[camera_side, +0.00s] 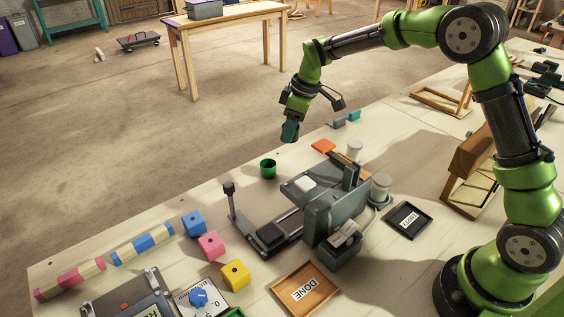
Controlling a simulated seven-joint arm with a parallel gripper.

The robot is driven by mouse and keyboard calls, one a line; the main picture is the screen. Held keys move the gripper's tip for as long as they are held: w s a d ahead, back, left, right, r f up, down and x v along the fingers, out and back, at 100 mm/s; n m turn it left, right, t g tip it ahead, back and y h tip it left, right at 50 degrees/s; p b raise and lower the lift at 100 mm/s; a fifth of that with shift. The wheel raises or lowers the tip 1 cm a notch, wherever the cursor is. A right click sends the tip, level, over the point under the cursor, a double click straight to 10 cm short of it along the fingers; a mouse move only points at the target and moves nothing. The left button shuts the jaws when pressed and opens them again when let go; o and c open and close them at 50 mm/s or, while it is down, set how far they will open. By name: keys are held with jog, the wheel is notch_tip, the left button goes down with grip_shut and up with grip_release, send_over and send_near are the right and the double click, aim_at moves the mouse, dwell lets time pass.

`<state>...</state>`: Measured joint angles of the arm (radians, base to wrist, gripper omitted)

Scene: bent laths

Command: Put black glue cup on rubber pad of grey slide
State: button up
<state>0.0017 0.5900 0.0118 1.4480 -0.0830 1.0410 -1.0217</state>
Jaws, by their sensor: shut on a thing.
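My gripper (290,131) hangs high over the far edge of the bench, fingers down. It is shut on a small dark, teal-tinged thing (289,132); the fingers hide part of it, and I cannot tell for sure that it is the black glue cup. The grey slide (284,222) lies on the bench, in front and to the left of a grey machine. A dark square block (270,234), which looks like the rubber pad, sits on it with nothing on top. My gripper is well above and beyond this pad, not touching it.
A green cup (267,169) stands on the bench below my gripper. The grey machine (333,212) and a thin upright post (230,197) flank the slide. Blue (194,223), pink (211,245) and yellow (235,275) cubes and a DONE tray (305,291) lie nearer the front.

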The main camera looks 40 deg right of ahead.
jog(key=s+a+r+n, duration=0.2)
jog(key=s+a+n, duration=0.3)
jog(key=a, duration=0.6)
jog(key=n+g+y, duration=0.1)
jog(key=n+g, duration=0.1)
jog(key=n, duration=0.1)
send_over(265, 234)
jog(key=f, duration=0.4)
jog(key=d+f, duration=0.1)
jog(key=f, duration=0.1)
jog(key=shift+s+f, duration=0.1)
jog(key=shift+s, duration=0.1)
jog(key=shift+f, duration=2.1)
jog(key=shift+f, duration=0.15)
jog(key=o, duration=1)
